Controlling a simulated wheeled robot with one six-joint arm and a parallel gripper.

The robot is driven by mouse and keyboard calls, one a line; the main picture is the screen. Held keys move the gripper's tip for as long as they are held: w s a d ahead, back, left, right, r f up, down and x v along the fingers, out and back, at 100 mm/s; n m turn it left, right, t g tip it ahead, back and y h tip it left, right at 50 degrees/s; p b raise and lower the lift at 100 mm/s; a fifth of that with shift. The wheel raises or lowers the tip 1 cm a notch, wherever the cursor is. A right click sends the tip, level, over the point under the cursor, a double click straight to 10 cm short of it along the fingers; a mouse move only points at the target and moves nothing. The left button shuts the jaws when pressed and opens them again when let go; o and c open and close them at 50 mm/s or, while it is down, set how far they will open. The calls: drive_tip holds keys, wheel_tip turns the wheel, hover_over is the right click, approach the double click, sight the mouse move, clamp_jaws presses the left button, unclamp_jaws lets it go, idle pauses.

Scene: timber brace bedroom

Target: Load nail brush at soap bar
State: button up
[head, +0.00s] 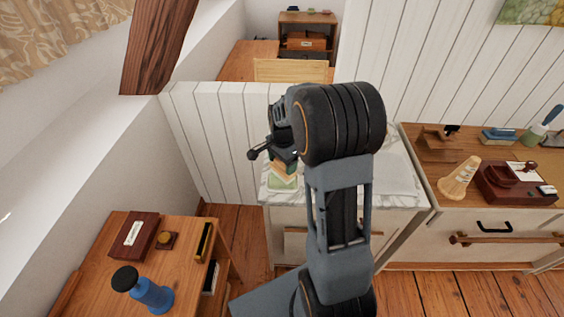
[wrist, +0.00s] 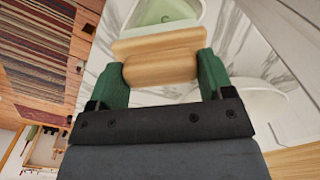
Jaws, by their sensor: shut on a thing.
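My gripper (wrist: 163,66) is shut on the nail brush (wrist: 160,69), a pale wooden block between its green fingers. The brush also shows in the head view (head: 284,170), partly hidden by my gripper. Its bristles are not visible. The pale green soap bar (wrist: 166,12) lies in a white dish (wrist: 196,20) just beyond the brush in the wrist view, cut off by the top edge. In the head view a pale green shape (head: 282,184) shows just below the brush. I cannot tell whether brush and soap touch.
The marble counter (head: 400,199) lies under my gripper, with a round white basin (wrist: 262,100) beside it. A wooden dresser (head: 425,170) with several items stands right. A white plank partition (head: 215,150) is behind.

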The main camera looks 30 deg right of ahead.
drive_tip(key=shift+r+p, duration=2.1)
drive_tip(key=shift+r, duration=1)
